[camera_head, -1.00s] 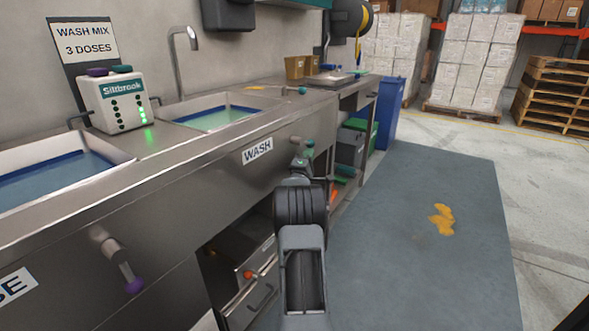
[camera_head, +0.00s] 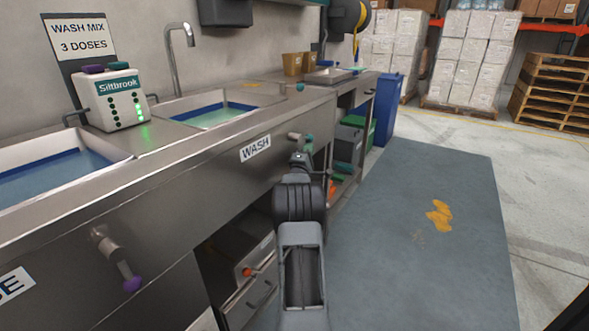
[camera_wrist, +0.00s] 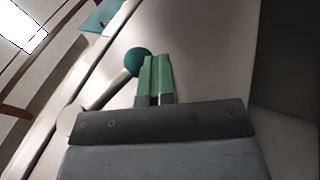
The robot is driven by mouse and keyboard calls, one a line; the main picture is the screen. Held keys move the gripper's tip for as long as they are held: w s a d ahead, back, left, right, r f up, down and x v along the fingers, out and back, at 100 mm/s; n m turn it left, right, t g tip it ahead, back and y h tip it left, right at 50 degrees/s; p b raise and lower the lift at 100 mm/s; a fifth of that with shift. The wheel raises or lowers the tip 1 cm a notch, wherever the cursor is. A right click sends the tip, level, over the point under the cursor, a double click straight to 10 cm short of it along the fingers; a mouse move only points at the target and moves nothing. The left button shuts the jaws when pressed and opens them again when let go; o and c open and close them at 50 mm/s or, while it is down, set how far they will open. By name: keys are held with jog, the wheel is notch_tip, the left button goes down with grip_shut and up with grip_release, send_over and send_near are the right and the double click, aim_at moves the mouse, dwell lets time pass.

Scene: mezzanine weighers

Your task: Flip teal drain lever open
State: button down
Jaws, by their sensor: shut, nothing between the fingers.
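The teal drain lever has a pale shaft and a round teal knob (camera_wrist: 138,60). In the wrist view its shaft (camera_wrist: 105,92) slants from the knob down left to the pivot. In the head view the knob (camera_head: 309,141) shows on the sink front, right of the WASH label. My gripper (camera_wrist: 155,62) is shut and empty, its green fingers pressed together just right of the knob. They look very close to it; I cannot tell whether they touch. In the head view the fingertips are hard to make out near the lever.
The WASH basin (camera_head: 215,112) holds greenish liquid. A purple-knobbed lever (camera_head: 131,284) sticks out of the sink front at lower left. A dispenser (camera_head: 110,100) stands between the basins. A blue bin (camera_head: 388,110) stands beyond the counter. The grey mat (camera_head: 400,220) right of my arm is clear except for a yellow stain.

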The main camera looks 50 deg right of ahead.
jog(key=s+a+f, duration=0.3)
jog(key=a+f, duration=0.3)
jog(key=f, duration=0.5)
jog(key=shift+s+a+f+b, duration=0.3)
jog(key=shift+s+a+f, duration=0.05)
jog(key=shift+f, duration=0.05)
